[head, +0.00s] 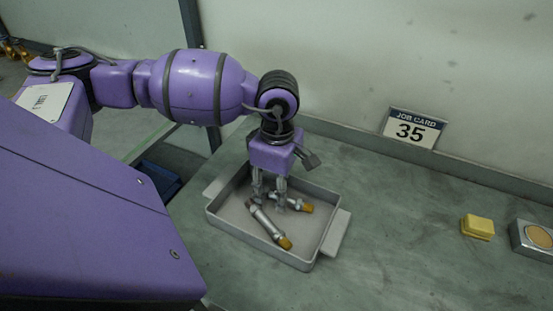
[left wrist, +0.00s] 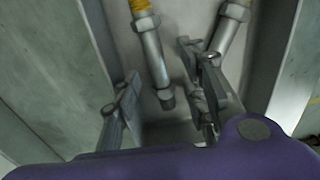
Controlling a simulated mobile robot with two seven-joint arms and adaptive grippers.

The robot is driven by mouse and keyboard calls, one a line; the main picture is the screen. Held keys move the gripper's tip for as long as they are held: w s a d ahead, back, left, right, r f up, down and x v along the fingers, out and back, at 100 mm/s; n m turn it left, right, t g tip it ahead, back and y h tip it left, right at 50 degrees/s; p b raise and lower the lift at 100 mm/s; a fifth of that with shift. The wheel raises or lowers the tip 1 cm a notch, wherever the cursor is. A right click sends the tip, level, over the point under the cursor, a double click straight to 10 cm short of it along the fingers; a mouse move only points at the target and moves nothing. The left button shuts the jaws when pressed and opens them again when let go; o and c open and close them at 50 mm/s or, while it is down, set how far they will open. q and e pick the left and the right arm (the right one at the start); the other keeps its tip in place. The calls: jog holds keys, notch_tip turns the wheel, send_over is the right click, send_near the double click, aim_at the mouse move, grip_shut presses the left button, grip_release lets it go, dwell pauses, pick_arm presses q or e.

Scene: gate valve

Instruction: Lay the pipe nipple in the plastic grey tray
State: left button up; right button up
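The grey tray (head: 331,232) stands on the bench; its wall also shows in the left wrist view (left wrist: 267,50). Two silver pipe pieces with brass-coloured ends lie inside it. One (head: 266,222) lies nearer the front, the other (head: 302,207) behind it to the right. I cannot tell which is the pipe nipple. My left gripper (head: 269,199) points down into the tray with its fingers apart. In the left wrist view one piece (left wrist: 151,52) lies between the open fingers (left wrist: 163,78); the other (left wrist: 229,30) lies partly behind the right finger. My right gripper is not in view.
A job card sign (head: 411,129) leans at the wall behind the bench. A yellow block (head: 477,226) and a grey box with a round tan top (head: 536,238) stand at the right. The bench between tray and block is clear.

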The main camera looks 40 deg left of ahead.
pick_arm(q)
notch_tip(320, 180, up, 12)
jog(key=shift+w, duration=0.15)
jog(key=shift+f, duration=0.1)
dwell(0.7)
